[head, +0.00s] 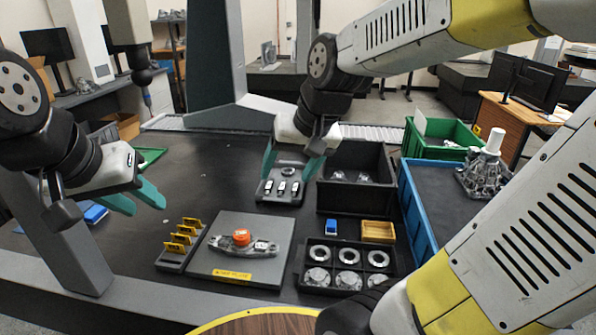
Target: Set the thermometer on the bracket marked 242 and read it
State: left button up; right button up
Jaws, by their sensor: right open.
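A metal bracket (220,246) lies on a grey plate (211,266). A round orange device (241,237) sits on its middle; it may be the thermometer, but its face is too small to read. A small white tag (262,245) is on the bracket's right part, its number not legible. My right gripper (287,177) is open, pointing down above a small dark tray (276,201) behind the plate, with fingers on either side of the tray's back part. My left gripper (148,208) is open and empty, left of the plate and apart from it.
Yellow tags stand in a rack (171,262) left of the plate. A black tray (309,285) of round parts, a wooden box (378,232), a blue block (331,228) and a black bin (345,197) are at right. A blue-walled bin (417,216) stands beyond.

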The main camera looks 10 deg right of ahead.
jog(key=s+d+r+n+t, duration=0.1)
jog(key=s+d+r, duration=0.1)
jog(key=s, duration=0.6)
jog(key=shift+d+r+h, duration=0.2)
jog(key=shift+d+h, duration=0.05)
jog(key=shift+h, duration=0.05)
